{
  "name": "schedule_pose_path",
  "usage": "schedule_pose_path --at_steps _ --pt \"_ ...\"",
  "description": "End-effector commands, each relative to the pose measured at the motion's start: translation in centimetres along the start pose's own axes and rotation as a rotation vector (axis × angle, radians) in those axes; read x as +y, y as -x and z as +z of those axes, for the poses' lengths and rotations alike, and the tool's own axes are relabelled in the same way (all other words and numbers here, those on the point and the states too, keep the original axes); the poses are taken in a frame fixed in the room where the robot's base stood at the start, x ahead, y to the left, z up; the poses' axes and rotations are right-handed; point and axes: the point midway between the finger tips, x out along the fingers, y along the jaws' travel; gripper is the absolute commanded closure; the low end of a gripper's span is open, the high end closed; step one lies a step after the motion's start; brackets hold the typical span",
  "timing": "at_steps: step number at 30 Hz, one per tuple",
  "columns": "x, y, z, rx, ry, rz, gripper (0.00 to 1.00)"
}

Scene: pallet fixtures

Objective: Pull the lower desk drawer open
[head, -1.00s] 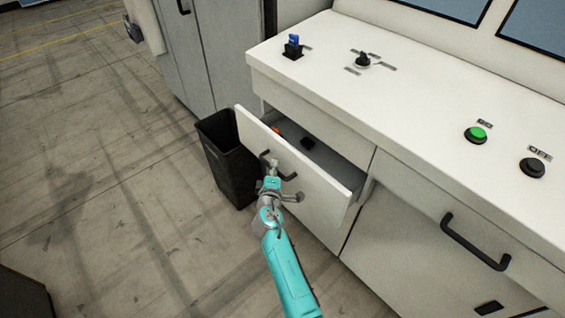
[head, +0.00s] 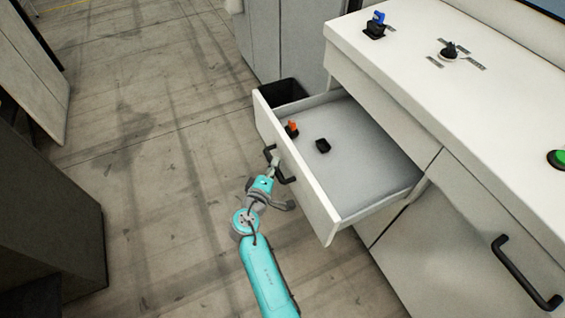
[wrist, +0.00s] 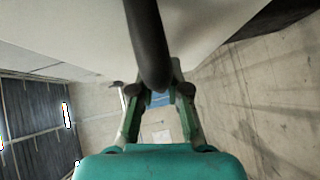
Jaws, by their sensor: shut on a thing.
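In the wrist view the handle (wrist: 147,45) runs down between the two fingers of my gripper (wrist: 160,92). The exact finger contact is partly hidden by the handle.
Inside the drawer lie an orange-and-black part (head: 292,129) and a small black block (head: 323,146). Another handle (head: 522,272) is on the cabinet door at right. Floor (head: 160,190) is clear left of my arm.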

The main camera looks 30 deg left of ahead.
Motion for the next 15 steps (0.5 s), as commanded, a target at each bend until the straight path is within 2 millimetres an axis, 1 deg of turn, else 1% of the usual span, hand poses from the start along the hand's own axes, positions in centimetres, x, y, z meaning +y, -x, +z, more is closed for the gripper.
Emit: schedule_pose_path --at_steps 12,13,14,15 --pt "-0.16 0.17 -0.13 -0.001 0.0 -0.002 1.0" --pt "-0.17 0.17 -0.13 -0.001 0.0 -0.002 0.8" --pt "-0.16 0.17 -0.13 -0.001 0.0 -0.002 0.72" --pt "-0.15 0.16 -0.13 -0.001 0.0 -0.002 0.62"
